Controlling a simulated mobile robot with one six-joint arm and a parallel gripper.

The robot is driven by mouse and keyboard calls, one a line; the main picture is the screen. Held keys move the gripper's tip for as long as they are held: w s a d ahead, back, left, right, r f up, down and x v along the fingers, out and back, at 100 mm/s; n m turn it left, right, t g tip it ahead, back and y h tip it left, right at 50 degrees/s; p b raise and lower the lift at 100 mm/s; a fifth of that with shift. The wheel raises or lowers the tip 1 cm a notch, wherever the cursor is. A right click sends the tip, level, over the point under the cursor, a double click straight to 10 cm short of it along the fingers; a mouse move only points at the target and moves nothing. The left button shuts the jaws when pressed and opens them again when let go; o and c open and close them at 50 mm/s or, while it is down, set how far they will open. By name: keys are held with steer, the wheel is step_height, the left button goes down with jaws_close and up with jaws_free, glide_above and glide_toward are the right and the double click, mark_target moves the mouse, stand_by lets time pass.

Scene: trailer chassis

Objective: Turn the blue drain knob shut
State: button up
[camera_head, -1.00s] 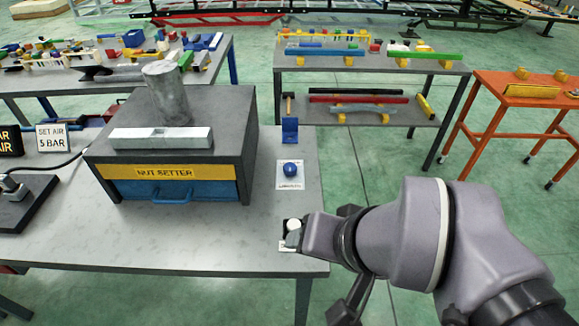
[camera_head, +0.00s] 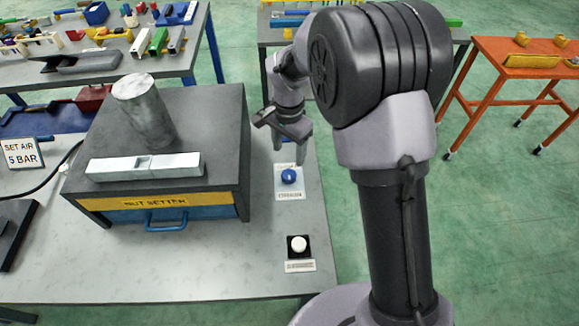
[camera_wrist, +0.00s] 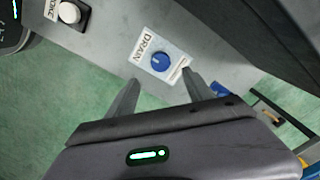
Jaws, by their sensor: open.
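The blue drain knob (camera_head: 289,176) sits on a white label plate near the right edge of the grey workbench. In the wrist view the knob (camera_wrist: 161,62) shows a pale mark on its face, and its label reads DRAIN. My gripper (camera_head: 288,147) points down just behind and above the knob in the head view, apart from it. In the wrist view its two fingers (camera_wrist: 158,95) are spread and empty, with the knob beyond the gap between them.
A white knob (camera_head: 298,244) on a black plate lies nearer the bench's front edge. The grey nut setter box (camera_head: 215,115) stands left of the drain knob, bearing a metal cylinder (camera_head: 145,110) and a pale bar (camera_head: 145,166). An orange table (camera_head: 500,65) stands at right. Green floor is clear between.

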mark_target(289, 174)
step_height(289, 174, down, 10)
steer(key=shift+f+b, duration=0.25)
steer(key=shift+b, duration=0.9)
steer(key=shift+c, duration=0.2)
jaws_close()
